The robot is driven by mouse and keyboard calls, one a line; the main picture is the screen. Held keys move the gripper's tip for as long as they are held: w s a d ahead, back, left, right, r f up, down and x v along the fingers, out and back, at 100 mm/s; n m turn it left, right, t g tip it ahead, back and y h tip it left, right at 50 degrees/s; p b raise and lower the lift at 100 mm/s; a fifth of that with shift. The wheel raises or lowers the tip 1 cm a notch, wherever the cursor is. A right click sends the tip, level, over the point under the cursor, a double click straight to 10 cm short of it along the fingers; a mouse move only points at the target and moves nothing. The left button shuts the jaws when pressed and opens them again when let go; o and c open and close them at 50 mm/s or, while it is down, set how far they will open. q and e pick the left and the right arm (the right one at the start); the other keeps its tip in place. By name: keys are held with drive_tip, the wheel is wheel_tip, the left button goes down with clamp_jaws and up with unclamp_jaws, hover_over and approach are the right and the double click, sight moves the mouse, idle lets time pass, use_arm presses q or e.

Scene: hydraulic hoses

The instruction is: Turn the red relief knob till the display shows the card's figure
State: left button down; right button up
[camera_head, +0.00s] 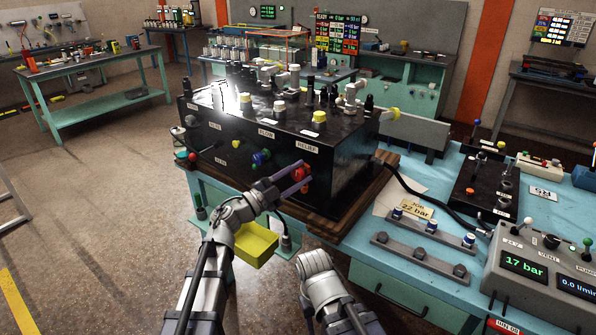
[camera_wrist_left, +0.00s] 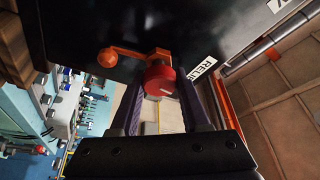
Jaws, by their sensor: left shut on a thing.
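The red relief knob (camera_head: 305,172) sits on the front of the black block, below the RELIEF label. My left gripper (camera_head: 293,185) has its purple fingers shut on it. In the left wrist view the red knob (camera_wrist_left: 160,79) lies between the fingertips (camera_wrist_left: 160,90), with a pale mark on its face. The card (camera_head: 415,209) lies on the bench and reads JOB 22 bar. The display (camera_head: 524,266) on the grey console reads 17 bar. My right forearm (camera_head: 325,283) shows low in the middle; its gripper fingers do not show.
An orange lever with a ball end (camera_wrist_left: 120,54) sits close beside the knob. Blue and green knobs (camera_head: 260,158) are left of it on the black block (camera_head: 340,165). A yellow bin (camera_head: 256,245) hangs below the left arm. A black hose runs right of the block.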

use_arm(q)
drive_tip(key=shift+m+g+p, duration=0.3)
drive_tip(key=shift+m, duration=0.7)
drive_tip(key=shift+c, duration=1.9)
unclamp_jaws()
drive_tip(key=b+v, duration=0.1)
drive_tip(key=v, duration=0.6)
drive_tip(key=shift+s+a, duration=0.25)
drive_tip(key=shift+a, duration=0.1)
